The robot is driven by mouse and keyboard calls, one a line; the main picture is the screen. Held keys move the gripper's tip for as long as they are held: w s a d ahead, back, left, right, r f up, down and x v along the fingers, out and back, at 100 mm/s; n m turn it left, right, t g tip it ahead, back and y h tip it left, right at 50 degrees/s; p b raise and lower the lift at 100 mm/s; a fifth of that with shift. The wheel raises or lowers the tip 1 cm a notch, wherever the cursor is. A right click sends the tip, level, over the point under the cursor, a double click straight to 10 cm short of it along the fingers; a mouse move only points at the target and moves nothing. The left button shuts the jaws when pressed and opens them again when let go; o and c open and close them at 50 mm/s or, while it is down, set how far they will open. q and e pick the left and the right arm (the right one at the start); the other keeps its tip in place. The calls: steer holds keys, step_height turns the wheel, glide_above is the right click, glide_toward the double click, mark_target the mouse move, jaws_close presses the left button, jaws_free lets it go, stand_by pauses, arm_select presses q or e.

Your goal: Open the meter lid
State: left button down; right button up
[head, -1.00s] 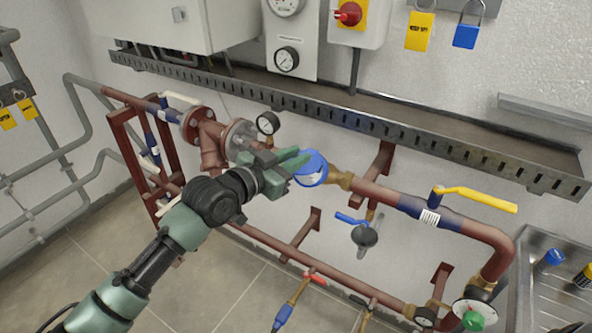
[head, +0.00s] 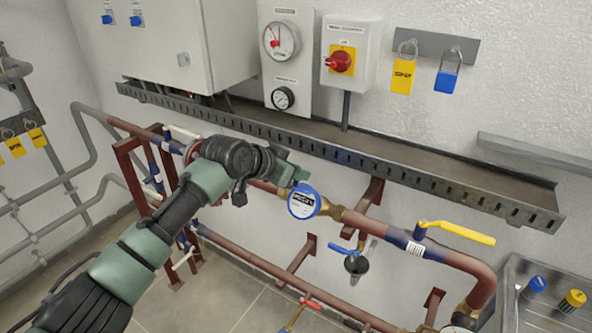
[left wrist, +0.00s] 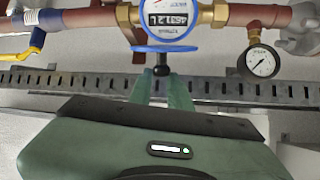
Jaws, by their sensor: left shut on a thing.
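The water meter (head: 303,201) is a round blue-rimmed gauge on the red-brown pipe. Its white face with a number display shows in the head view and in the left wrist view (left wrist: 168,22). The blue lid (left wrist: 165,48) stands out from the face, seen nearly edge-on in the left wrist view, with a black knob (left wrist: 161,70) on its outer side. My left gripper (left wrist: 163,76) is shut on the knob. In the head view the left gripper (head: 298,179) is just above and behind the meter, its tips partly hard to make out. My right gripper is out of view.
A slotted metal cable tray (head: 350,160) runs along the wall above the pipe. A small pressure gauge (left wrist: 262,61) is beside the meter in the left wrist view.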

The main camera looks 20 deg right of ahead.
arm_select(q)
steer(key=shift+w+f, duration=0.1)
steer(key=c, duration=1.3)
jaws_free()
steer(key=shift+w+f, duration=0.15)
steer(key=shift+w, duration=0.05)
steer(key=b+v, duration=0.3)
steer(key=v, duration=0.4)
steer(key=shift+s+a+r, duration=0.2)
steer(key=shift+r, duration=0.1)
